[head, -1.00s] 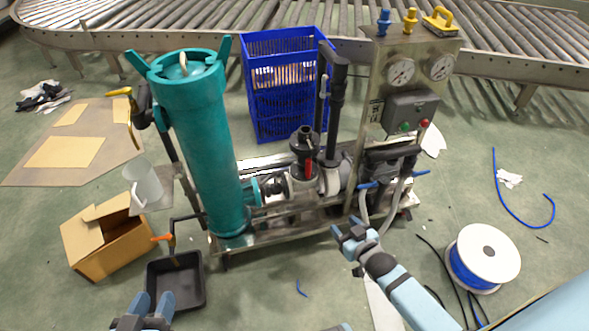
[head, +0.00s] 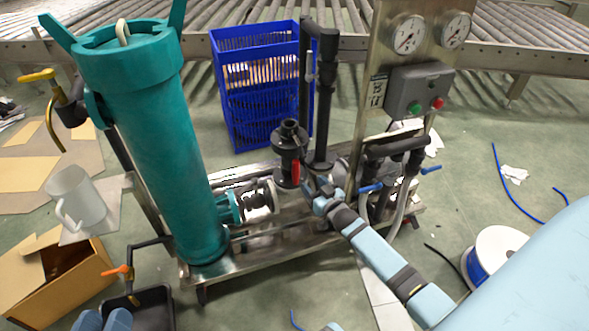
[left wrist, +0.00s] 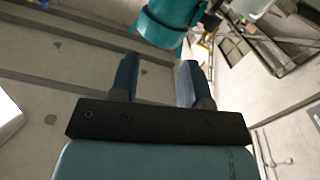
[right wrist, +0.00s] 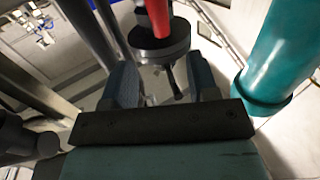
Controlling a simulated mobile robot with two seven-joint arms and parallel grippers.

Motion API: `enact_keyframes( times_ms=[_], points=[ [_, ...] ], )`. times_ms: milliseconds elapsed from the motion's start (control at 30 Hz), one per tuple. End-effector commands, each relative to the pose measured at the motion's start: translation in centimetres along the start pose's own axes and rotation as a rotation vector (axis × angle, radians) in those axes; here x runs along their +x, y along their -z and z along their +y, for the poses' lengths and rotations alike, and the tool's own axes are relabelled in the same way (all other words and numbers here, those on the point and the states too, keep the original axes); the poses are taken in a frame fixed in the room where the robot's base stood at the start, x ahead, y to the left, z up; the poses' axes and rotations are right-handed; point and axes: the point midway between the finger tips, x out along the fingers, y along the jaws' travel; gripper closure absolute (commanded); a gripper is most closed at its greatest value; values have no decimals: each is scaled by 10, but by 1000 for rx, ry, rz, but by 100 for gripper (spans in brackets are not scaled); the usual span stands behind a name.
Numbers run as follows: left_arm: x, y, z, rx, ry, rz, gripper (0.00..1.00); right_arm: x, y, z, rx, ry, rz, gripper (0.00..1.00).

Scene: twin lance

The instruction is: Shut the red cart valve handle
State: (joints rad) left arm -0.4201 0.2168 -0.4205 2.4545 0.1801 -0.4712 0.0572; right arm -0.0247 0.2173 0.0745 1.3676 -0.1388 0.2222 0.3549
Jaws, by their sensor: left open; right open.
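The red valve handle (head: 296,172) hangs down on the black valve body (head: 289,145) in the middle of the cart. My right gripper (head: 312,186) is open, just right of and slightly below the handle. In the right wrist view the red handle (right wrist: 158,20) shows beyond the open, empty fingertips (right wrist: 160,72), above a dark round flange. Contact with the handle cannot be told. My left gripper (head: 103,320) is low at the left edge of the cart, partly cut off. In the left wrist view its fingers (left wrist: 157,72) are open with nothing between them.
A tall teal filter vessel (head: 155,140) stands left of the valve. Black pipes (head: 325,95) rise behind it, and a gauge panel (head: 420,90) stands to the right. A blue crate (head: 262,95) is behind. A cardboard box (head: 50,280) and black tray (head: 150,308) lie at left.

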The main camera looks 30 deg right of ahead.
Motion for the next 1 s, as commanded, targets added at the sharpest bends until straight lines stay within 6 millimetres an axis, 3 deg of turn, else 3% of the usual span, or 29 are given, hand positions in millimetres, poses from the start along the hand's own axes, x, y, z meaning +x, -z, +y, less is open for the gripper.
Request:
enact_keyframes(
  times_ms=[133,300,500,933,1000],
  points=[
    [2,-21,-5,11,-7,-48,57,35,-4,0,-2,0,3,46],
    [6,-22,-11,79,-9,-25,57,70,-4,0,-1,0,2,46],
    [9,-17,-17,155,-9,19,57,97,-3,0,-1,0,0,46],
    [10,-14,-19,187,-8,33,57,107,-1,0,-1,0,-2,46],
    [10,-14,-19,187,-8,33,57,107,-1,0,-1,0,-2,60]
  ],
)
